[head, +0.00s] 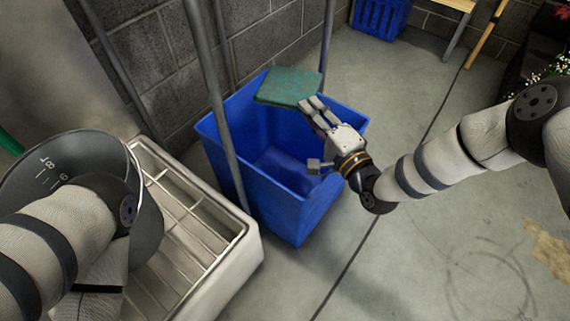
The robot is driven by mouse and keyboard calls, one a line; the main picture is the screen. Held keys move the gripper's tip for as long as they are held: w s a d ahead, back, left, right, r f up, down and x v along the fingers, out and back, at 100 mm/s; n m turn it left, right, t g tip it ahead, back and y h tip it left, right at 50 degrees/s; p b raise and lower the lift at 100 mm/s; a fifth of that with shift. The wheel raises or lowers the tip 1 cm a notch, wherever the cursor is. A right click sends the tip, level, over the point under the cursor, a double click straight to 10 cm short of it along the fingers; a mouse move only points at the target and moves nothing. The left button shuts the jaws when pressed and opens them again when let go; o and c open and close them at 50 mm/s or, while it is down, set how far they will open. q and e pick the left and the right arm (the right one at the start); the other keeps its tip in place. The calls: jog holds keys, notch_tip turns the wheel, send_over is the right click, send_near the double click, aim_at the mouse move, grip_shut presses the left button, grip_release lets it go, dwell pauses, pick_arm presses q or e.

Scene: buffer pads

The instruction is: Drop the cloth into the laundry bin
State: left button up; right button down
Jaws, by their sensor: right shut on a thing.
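A green cloth (290,84), flat and pad-like, hangs over the opening of the blue laundry bin (283,206), near its back side. My right gripper (311,106) reaches in from the right above the bin's right rim. It is shut on the near right edge of the cloth. The contact itself is partly hidden by the fingers. The bin stands open on the floor, and the part of its inside that shows looks empty. My left arm is at the lower left, and its gripper does not show.
A dark bucket (137,198) with white markings and a white rack-topped basin (235,262) stand left of the bin. Grey poles rise beside the bin. A blue crate (380,18) sits by the back wall. The floor at right is clear.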

notch_tip(320, 180, down, 5)
jog(key=b, duration=0.3)
jog(key=shift+s+f, duration=0.1)
jog(key=shift+f, duration=0.1)
jog(key=c, duration=1.4)
grip_release()
jog(key=shift+o, duration=0.2)
jog(key=v, duration=1.2)
